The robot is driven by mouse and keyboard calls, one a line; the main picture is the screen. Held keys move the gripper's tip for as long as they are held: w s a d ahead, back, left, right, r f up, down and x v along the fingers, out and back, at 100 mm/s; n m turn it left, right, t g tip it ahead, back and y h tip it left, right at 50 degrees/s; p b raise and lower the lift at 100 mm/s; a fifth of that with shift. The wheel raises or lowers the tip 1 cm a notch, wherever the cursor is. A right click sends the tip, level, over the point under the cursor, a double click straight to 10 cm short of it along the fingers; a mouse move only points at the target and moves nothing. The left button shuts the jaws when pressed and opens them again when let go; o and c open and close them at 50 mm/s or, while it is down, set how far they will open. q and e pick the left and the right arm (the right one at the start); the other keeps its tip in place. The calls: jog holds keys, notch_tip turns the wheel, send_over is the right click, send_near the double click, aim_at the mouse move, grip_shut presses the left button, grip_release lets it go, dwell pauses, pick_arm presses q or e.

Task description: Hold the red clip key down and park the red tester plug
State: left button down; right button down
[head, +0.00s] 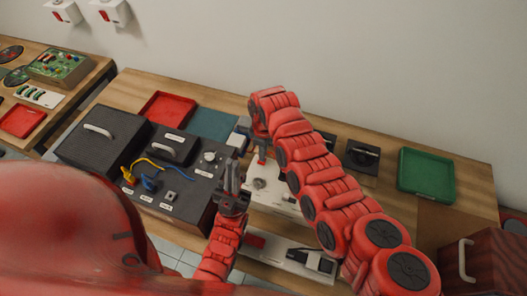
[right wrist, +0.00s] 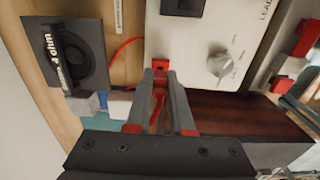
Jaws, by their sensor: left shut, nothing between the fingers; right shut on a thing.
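My right gripper (head: 262,150) is shut on the red tester plug (head: 262,160), over the back part of the white tester panel (head: 270,197). In the right wrist view the red plug (right wrist: 160,65) shows between the fingertips (right wrist: 160,78), at the panel's edge; I cannot tell whether it sits in a socket. My left gripper (head: 231,172) is shut and empty, pointing up beside the tester's left edge. A red key (head: 256,241) shows on the white unit in front of the tester, apart from the left fingertips. Red blocks (right wrist: 307,38) also show at the right of the wrist view.
A dark box with a yellow and a blue lead (head: 150,180) stands left of the tester. A black 4 ohm block (right wrist: 75,55) lies near the right gripper, with a red wire (right wrist: 120,50) beside it. A green tray (head: 426,173) is at the right and a red tray (head: 167,109) behind.

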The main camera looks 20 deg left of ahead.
jog(key=shift+f+b, duration=0.65)
jog(key=shift+f, duration=0.25)
dwell(0.6)
dwell(0.3)
jog(key=c, duration=0.7)
grip_release()
notch_tip(320, 180, up, 8)
jog(key=b, duration=0.3)
jog(key=shift+w, duration=0.1)
notch_tip(320, 180, up, 14)
jog(key=shift+d+r+p, duration=0.1)
jog(key=shift+r+p, duration=0.1)
jog(key=shift+p, duration=1)
